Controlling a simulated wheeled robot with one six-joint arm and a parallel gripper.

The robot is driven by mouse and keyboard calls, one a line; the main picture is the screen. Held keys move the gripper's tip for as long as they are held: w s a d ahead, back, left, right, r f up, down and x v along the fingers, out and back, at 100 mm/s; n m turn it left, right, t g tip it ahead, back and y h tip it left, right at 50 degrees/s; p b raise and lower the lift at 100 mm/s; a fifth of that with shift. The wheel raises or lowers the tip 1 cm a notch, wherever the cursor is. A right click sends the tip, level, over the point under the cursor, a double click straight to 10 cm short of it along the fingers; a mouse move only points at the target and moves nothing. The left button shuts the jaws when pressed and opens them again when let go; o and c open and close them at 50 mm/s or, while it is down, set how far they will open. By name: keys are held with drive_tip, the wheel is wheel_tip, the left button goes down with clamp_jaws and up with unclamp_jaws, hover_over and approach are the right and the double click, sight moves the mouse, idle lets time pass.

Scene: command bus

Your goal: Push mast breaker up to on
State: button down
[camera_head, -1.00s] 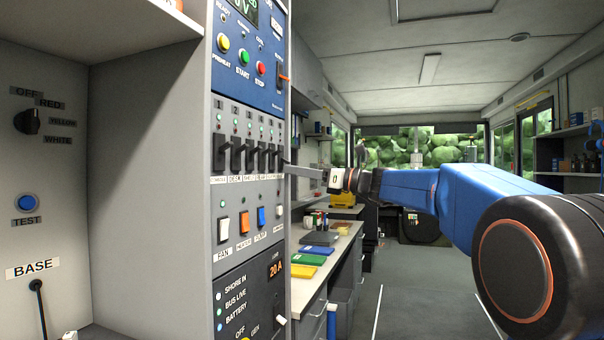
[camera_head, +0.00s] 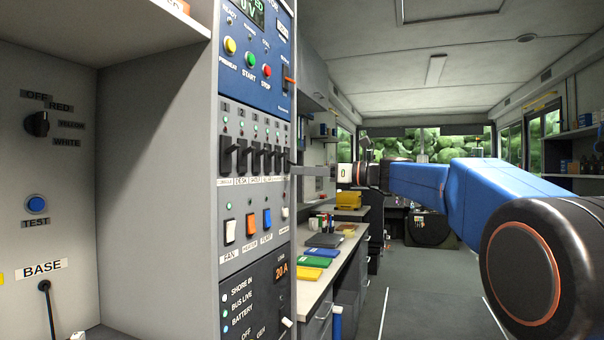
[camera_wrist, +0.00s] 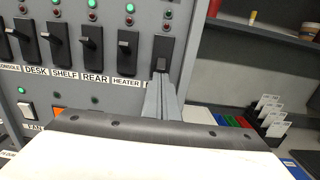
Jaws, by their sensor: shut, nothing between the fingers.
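The mast breaker is the rightmost black switch (camera_wrist: 165,55) in the breaker row. Its label is mostly hidden behind my fingers, with only a first letter showing in the wrist view. My gripper (camera_wrist: 160,78) is shut and empty, its narrow fingertips at the lower part of this switch. I cannot tell for certain whether they touch its lever. In the head view, my gripper (camera_head: 294,165) reaches the panel's right edge from the right, and the mast breaker is hard to separate from its neighbours there.
Left of it stand the HEATER (camera_wrist: 125,50), REAR (camera_wrist: 91,45), SHELF (camera_wrist: 56,42) and DESK (camera_wrist: 27,40) breakers, close together. Rocker switches, including an orange one (camera_head: 249,225), sit below. A counter (camera_head: 318,280) with coloured folders stands beyond the panel. The aisle floor (camera_head: 400,290) is open.

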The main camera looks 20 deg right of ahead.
sight(296, 164)
drive_tip(key=shift+s+d+r+g+h, duration=0.1)
drive_tip(key=shift+d+r+g+h, duration=0.05)
drive_tip(key=shift+r+g+h, duration=0.35)
drive_tip(key=shift+s+d+r+g+h, duration=0.15)
drive_tip(key=shift+r+g+h, duration=0.2)
drive_tip(key=shift+h, duration=0.25)
drive_tip(key=r+g+h, duration=0.1)
drive_tip(key=g+h, duration=0.1)
drive_tip(key=shift+d+r+h, duration=0.1)
drive_tip(key=shift+r+h, duration=0.1)
drive_tip(key=shift+h, duration=0.1)
drive_tip(key=shift+r, duration=0.15)
drive_tip(key=shift+r, duration=0.65)
